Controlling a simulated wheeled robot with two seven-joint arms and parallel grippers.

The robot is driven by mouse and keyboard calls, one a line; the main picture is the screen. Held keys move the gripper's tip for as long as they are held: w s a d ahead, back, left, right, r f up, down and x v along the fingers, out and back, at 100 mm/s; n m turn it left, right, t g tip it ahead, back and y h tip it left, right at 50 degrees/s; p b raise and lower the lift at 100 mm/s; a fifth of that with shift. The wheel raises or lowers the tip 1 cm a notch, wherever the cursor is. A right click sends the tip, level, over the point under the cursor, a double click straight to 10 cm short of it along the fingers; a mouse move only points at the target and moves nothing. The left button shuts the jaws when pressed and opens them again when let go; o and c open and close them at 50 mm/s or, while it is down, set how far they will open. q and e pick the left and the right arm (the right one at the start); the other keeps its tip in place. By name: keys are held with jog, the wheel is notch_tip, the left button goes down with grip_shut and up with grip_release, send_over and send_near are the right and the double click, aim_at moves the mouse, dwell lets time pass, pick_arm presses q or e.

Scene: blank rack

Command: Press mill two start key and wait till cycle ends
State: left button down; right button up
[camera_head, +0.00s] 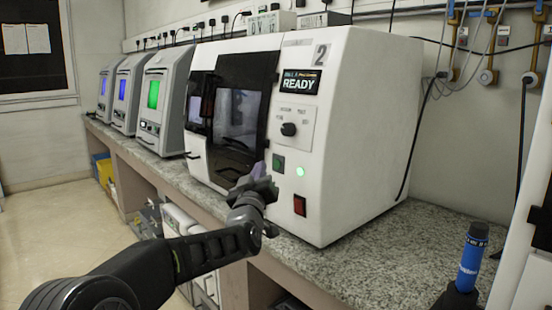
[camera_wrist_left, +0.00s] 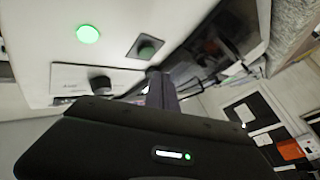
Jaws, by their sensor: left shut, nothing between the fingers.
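The white mill marked 2 (camera_head: 345,140) stands on the counter, and its display (camera_head: 300,82) reads READY. A green square key (camera_head: 278,163) sits on its front beside a lit round green lamp (camera_head: 300,171). My left gripper (camera_head: 262,172) is shut and empty, with its tips just left of the key in the head view. In the left wrist view the shut fingers (camera_wrist_left: 161,92) point toward the panel, below the green key (camera_wrist_left: 146,48). The lit lamp (camera_wrist_left: 88,34) is left of it. A gap shows between tips and key there; contact is not visible.
A red switch (camera_head: 300,205) is below the lamp and a selector knob (camera_head: 289,129) above the key. The mill's dark window door (camera_head: 235,115) is closed. Other machines with lit screens (camera_head: 153,94) stand farther left. A blue cylinder (camera_head: 471,258) is at lower right.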

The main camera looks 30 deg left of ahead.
pick_arm(q)
jog(key=shift+w+d+f, duration=0.1)
jog(key=shift+w+d, duration=0.05)
jog(key=shift+w, duration=0.35)
jog(key=shift+w+d+f, duration=0.1)
jog(key=shift+w+d, duration=0.05)
jog(key=shift+w, duration=0.3)
dwell(1.4)
jog(key=shift+w+d+r, duration=0.1)
jog(key=shift+w, duration=0.25)
jog(key=shift+w+d, duration=0.1)
jog(key=shift+w, duration=0.25)
dwell(0.5)
dwell(0.4)
jog(key=shift+s+a+b, duration=0.2)
jog(key=shift+s+b, duration=0.35)
jog(key=shift+s, duration=0.15)
jog(key=shift+s, duration=0.1)
